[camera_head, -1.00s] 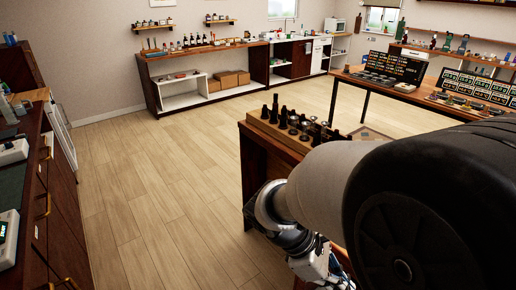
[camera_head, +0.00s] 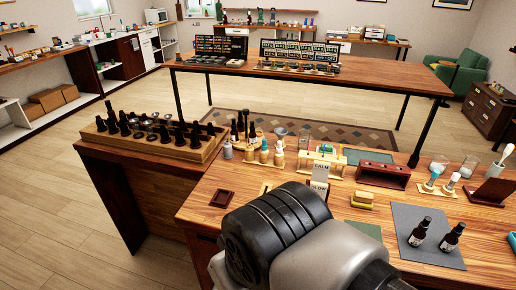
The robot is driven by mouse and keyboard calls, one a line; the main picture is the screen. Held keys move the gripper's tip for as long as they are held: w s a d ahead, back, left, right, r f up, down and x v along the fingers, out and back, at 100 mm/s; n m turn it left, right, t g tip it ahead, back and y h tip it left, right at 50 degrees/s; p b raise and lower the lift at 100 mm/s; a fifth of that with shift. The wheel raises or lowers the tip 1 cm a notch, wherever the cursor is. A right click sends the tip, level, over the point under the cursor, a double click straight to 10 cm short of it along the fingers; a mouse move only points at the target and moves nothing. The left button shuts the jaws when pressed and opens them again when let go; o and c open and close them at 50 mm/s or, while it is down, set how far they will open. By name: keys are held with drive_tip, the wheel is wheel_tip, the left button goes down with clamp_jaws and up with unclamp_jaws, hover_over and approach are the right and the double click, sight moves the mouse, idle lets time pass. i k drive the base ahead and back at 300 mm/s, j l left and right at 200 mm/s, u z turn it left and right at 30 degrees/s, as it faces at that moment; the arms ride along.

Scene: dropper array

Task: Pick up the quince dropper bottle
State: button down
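Two dark dropper bottles with white labels, a left one (camera_head: 420,232) and a right one (camera_head: 451,239), stand on a grey mat (camera_head: 404,216) at the right of the near bench. Several dark-topped bottles stand in a wooden tray (camera_head: 196,153) on the left bench. More dark bottles (camera_head: 235,132) stand at the back of the near bench. The labels are too small to read, so I cannot tell which bottle is the quince one. My arm fills the lower middle of the view; my gripper is out of view.
A long table (camera_head: 375,78) with display panels is behind.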

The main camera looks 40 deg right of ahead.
sight(418, 234)
drive_tip(key=z, duration=2.65)
drive_tip(key=i+j+z, duration=0.2)
drive_tip(key=z, duration=0.2)
drive_tip(key=i+j+z, duration=0.25)
drive_tip(key=z, duration=0.2)
